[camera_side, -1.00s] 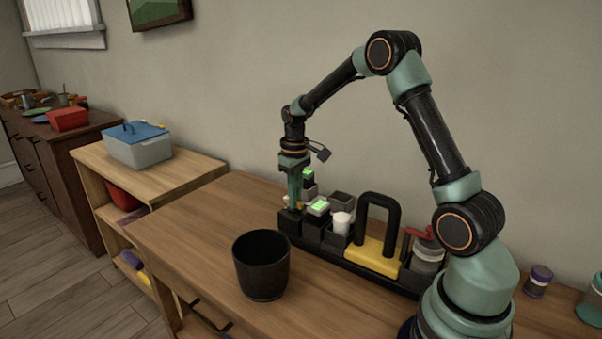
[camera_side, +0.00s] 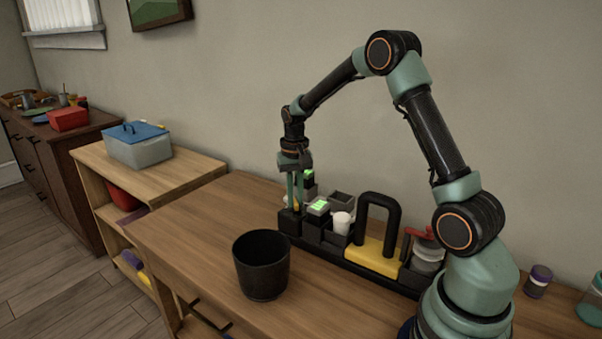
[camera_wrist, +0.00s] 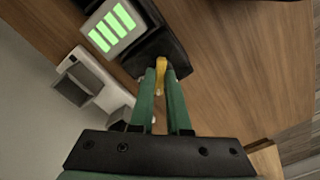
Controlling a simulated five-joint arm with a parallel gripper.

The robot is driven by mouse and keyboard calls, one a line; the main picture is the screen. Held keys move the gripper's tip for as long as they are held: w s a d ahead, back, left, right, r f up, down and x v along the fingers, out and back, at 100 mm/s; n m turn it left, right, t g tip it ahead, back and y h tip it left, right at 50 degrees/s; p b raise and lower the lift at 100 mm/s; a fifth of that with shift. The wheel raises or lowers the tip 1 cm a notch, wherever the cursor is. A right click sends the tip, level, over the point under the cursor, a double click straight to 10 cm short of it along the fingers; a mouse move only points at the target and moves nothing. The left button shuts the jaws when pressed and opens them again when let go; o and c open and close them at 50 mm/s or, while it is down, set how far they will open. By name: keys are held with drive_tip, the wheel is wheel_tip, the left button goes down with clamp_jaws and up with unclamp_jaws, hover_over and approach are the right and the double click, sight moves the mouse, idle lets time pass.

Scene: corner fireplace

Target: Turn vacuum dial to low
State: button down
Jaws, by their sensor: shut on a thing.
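My gripper (camera_side: 296,205) points straight down over the left end of a black tray of equipment on the wooden worktop. In the wrist view its two green fingers (camera_wrist: 160,74) are shut on a small yellow dial (camera_wrist: 161,64), one finger on each side. The dial sits on a black unit (camera_wrist: 178,58), partly hidden by the fingers. Beside it is a light grey box with a screen of several green bars (camera_wrist: 112,26); the screen also shows in the side view (camera_side: 319,206). No dial markings can be read.
A black cup (camera_side: 262,268) stands in front of the tray. A black handle on a yellow base (camera_side: 371,254) and a white cylinder (camera_side: 341,222) stand to the right of my gripper. The worktop left of the cup (camera_side: 190,225) is clear.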

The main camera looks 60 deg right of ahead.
sight(295, 200)
drive_tip(key=shift+m, duration=0.3)
drive_tip(key=shift+w, duration=0.1)
drive_tip(key=c, duration=0.9)
unclamp_jaws()
drive_tip(key=shift+r, duration=0.1)
wheel_tip(295, 200, up, 12)
